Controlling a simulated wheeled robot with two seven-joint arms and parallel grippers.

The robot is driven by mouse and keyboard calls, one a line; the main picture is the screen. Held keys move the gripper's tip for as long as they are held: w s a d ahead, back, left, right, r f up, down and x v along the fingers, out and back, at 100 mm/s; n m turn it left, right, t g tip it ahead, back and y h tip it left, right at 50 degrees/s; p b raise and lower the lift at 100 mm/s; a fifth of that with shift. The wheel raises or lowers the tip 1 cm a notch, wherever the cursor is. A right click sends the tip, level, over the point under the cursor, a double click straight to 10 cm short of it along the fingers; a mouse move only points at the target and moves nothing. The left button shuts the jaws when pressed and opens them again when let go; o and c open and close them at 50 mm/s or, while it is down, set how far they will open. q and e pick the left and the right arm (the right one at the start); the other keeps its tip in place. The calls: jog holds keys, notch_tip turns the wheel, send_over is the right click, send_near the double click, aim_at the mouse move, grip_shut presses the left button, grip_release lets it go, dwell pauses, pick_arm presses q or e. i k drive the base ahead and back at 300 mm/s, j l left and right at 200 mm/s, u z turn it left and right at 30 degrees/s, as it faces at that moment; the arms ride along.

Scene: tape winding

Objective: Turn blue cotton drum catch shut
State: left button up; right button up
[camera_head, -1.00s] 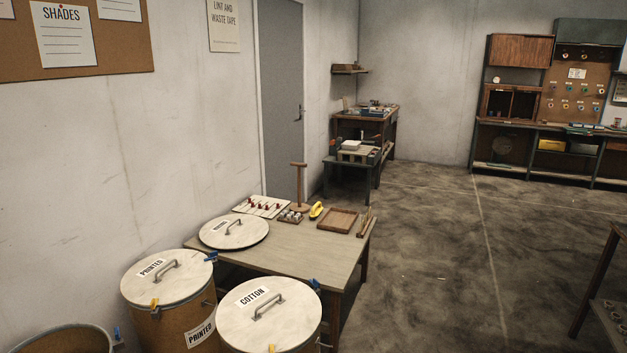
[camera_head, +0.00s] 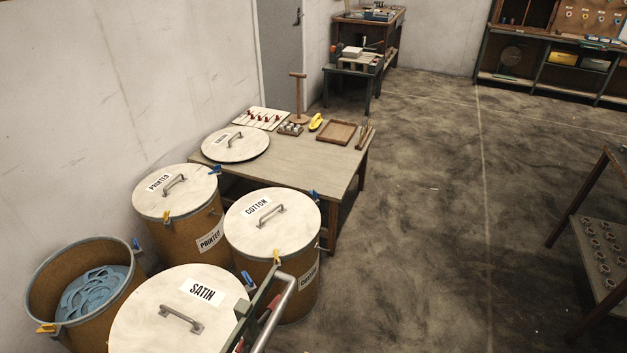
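The cotton drum (camera_head: 296,290) stands right of the middle drums, with its pale lid (camera_head: 290,232) on and a COTTON label beside the handle. Its blue catch (camera_head: 315,195) is at the lid's far right rim and looks raised above the edge; it is too small to tell exactly how it is turned. A yellow catch (camera_head: 277,257) is at the lid's near edge.
A satin drum lid (camera_head: 145,310) is nearest, with a blue catch (camera_head: 247,277) between it and the cotton drum. A printed drum (camera_head: 180,240) and an open drum (camera_head: 40,280) stand left. A table (camera_head: 300,170) is behind. Floor (camera_head: 420,240) at right is clear.

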aim_at(315, 194)
jog(key=i+l, duration=0.25)
jog(key=i+l+u, duration=0.15)
jog(key=l, duration=0.25)
jog(key=i+l, duration=0.25)
jog(key=i+l+u, duration=0.1)
jog(key=l, duration=0.4)
jog(key=i+l, duration=0.3)
jog(key=l+u, duration=0.05)
